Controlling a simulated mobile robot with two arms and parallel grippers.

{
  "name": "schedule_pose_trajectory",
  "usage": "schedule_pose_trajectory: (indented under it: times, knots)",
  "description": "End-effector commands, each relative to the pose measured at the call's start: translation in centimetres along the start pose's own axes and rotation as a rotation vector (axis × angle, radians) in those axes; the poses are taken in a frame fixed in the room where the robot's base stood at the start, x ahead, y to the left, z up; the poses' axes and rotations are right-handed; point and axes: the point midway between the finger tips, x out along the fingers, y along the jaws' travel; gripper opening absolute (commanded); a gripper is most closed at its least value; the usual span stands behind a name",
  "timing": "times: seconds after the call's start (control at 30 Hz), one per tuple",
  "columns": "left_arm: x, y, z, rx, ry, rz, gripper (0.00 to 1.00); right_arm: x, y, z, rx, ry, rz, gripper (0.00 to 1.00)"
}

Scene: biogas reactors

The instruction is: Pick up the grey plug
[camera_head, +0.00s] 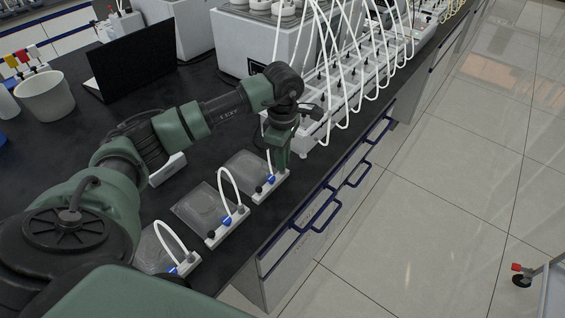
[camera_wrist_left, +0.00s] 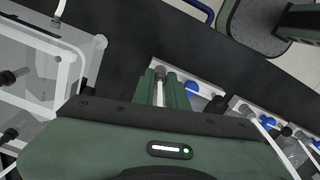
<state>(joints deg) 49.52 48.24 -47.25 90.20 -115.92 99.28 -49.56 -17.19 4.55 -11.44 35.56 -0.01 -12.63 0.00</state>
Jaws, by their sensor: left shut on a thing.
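My left gripper (camera_head: 279,161) reaches down over the farthest of three small clear trays with white front blocks (camera_head: 266,193). In the left wrist view its two green fingers (camera_wrist_left: 172,90) point at a white block and are shut on the grey plug (camera_wrist_left: 160,73), which has a white tube behind it. A blue fitting (camera_wrist_left: 191,86) and a dark knob (camera_wrist_left: 220,102) sit beside the fingers on that block. The fingers hide most of the plug in the head view. I cannot tell whether the plug is still seated. My right gripper is not in view.
Two more trays with white tube loops, the middle one (camera_head: 203,212) and the near one (camera_head: 154,252), stand along the bench edge. A long white rack with many tubes (camera_head: 345,97) stands just beyond. A laptop (camera_head: 135,62) and white tub (camera_head: 45,97) are at the back left.

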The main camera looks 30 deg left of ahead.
Motion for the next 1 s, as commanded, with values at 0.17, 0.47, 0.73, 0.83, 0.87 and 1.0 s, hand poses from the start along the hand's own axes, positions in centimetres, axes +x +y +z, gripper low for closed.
schedule_pose_trajectory:
  times: [0.17,0.47,0.73,0.83,0.87,1.0]
  knots:
    - [-3.0,0.2,0.0,0.001,-0.001,0.007,0.00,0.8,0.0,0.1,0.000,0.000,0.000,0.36]
    - [-11.8,0.1,0.0,0.000,-0.001,0.008,0.00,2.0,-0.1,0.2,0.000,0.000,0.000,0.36]
    - [-17.5,0.0,-0.1,-0.001,0.002,0.003,0.00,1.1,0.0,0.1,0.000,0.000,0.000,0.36]
    - [-18.4,0.0,0.0,-0.001,0.002,0.002,0.00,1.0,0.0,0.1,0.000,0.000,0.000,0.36]
    - [-18.6,0.0,0.0,0.000,0.001,0.001,0.00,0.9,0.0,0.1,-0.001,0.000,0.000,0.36]
    - [-18.9,0.0,0.0,0.000,0.001,0.000,0.00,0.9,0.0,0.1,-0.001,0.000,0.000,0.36]
